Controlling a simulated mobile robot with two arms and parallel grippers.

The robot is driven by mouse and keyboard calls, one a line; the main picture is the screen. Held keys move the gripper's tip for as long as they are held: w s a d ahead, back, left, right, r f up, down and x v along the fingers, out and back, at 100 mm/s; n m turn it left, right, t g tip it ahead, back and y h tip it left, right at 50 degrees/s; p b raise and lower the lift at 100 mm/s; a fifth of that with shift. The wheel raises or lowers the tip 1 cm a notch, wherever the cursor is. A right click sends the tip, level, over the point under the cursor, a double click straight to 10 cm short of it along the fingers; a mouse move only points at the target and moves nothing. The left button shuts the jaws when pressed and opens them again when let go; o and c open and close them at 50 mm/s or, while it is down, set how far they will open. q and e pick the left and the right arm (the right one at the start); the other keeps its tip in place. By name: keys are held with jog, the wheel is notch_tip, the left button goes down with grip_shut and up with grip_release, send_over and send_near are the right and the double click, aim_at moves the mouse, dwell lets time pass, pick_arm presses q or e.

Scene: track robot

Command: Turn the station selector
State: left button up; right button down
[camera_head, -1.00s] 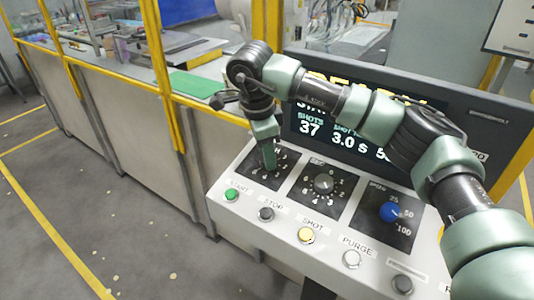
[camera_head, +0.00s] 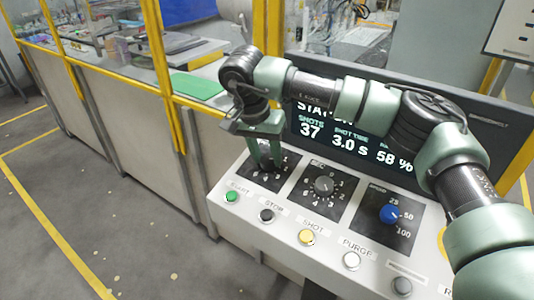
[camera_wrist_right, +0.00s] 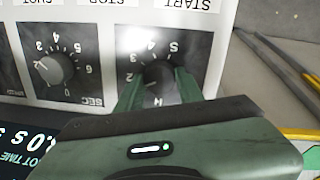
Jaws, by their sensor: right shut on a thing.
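The station selector (camera_wrist_right: 160,86) is a dark round knob on a black dial plate at the left end of the white control panel. My right gripper (camera_head: 265,166) reaches down onto it from above in the head view. In the right wrist view the two green fingers (camera_wrist_right: 158,92) stand on either side of the knob and are shut on it. In the head view the fingers hide most of the knob. My left gripper is in neither view.
A grey timer knob (camera_head: 324,185) and a blue speed knob (camera_head: 389,212) sit to the right on the panel. Below them is a row of buttons, including a green start button (camera_head: 232,196) and a yellow shot button (camera_head: 306,237). A display screen (camera_head: 350,140) stands behind.

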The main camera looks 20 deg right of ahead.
jog(key=n, duration=0.6)
jog(key=shift+r+n+p, duration=0.15)
jog(key=shift+n+p, duration=0.15)
jog(key=shift+p, duration=0.1)
jog(key=n, duration=0.6)
jog(key=shift+a+t+h+p, duration=0.1)
jog(key=shift+t+h+p, duration=0.2)
jog(key=shift+t+p, duration=0.1)
jog(key=c, duration=0.9)
grip_release()
jog(key=b+v, duration=0.1)
jog(key=v, duration=0.6)
jog(key=shift+r+b, duration=0.35)
